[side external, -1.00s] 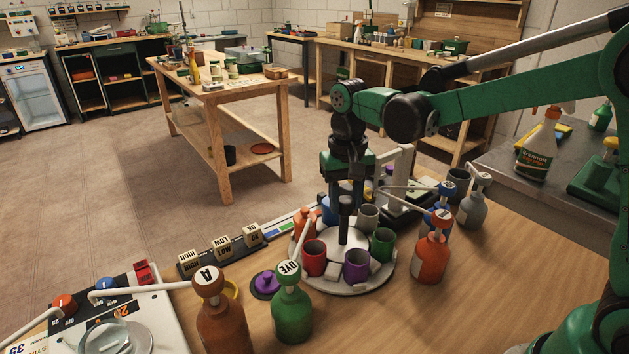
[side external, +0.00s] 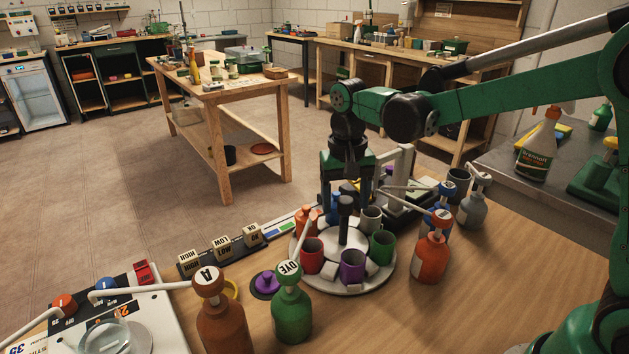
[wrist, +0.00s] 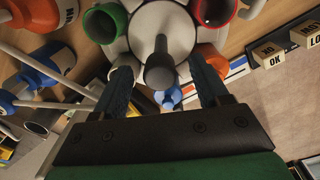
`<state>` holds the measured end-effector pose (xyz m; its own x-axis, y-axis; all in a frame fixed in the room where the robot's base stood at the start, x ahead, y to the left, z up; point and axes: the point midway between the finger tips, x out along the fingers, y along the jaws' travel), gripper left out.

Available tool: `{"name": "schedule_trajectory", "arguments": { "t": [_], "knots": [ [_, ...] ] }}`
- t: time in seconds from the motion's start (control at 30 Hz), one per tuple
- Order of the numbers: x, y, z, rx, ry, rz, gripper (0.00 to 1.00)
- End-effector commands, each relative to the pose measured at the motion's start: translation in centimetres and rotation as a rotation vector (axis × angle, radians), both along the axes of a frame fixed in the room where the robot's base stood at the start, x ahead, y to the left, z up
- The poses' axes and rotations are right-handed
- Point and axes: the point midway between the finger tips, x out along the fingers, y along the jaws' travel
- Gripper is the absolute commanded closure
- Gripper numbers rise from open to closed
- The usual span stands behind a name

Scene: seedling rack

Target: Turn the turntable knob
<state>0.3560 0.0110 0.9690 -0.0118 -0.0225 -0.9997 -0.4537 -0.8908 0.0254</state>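The turntable (side external: 366,286) is a pale round disc on the wooden bench, carrying coloured cups around a white hub. Its black upright knob (side external: 346,208) rises from the hub's middle. The knob also shows in the wrist view (wrist: 160,67), between the two fingers. My gripper (side external: 346,192) is open, pointing down over the hub, with one dark finger on each side of the knob. In the wrist view (wrist: 160,75) there are gaps between the knob and both fingers. How far the fingertips reach down beside the knob is hard to tell.
Red (side external: 311,256), purple (side external: 352,265) and green (side external: 382,246) cups stand close around the hub. Pump bottles, including a green one (side external: 292,312) and an orange one (side external: 431,258), surround the turntable. Lettered blocks (side external: 221,248) sit in a row at the left.

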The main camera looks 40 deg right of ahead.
Motion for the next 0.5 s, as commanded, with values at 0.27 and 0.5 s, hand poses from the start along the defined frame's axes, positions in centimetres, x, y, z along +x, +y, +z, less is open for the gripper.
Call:
{"name": "schedule_trajectory", "arguments": {
  "t": [0.27, 0.5],
  "knots": [
    [0.0, 0.0, 0.7, 0.0, 0.0, 0.0, 0.32],
    [0.1, 0.1, 4.0, 0.0, 0.0, 0.0, 0.32]
  ]
}}
